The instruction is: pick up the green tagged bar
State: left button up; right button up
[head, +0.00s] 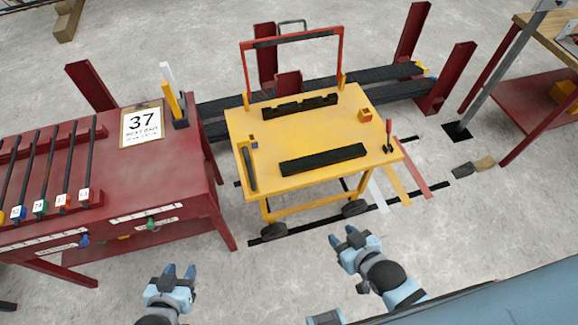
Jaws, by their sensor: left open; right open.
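The green tagged bar (48,168) is a dark rod lying in a rack on the red table at the left. Its green and white tag (40,207) is at the near end. It lies between the blue tagged bar (28,168) and the orange tagged bar (70,160). My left gripper (180,271) is open and empty, in front of the red table and to the right of the bars, well apart from them. My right gripper (344,238) is open and empty, in front of the yellow cart.
The red table (120,180) also carries a sign reading 37 (142,124) and a holder with upright tools (174,105). A yellow cart (310,130) with a black block (323,160) stands in the middle. Dark bars on red posts lie behind it. Bare concrete floor lies in front.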

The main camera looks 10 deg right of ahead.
aim_at(41, 207)
jog(key=z, duration=0.5)
jog(key=u, duration=1.9)
jog(key=i+j, duration=0.1)
jog(key=i+j+u, duration=0.05)
jog(key=i, duration=0.05)
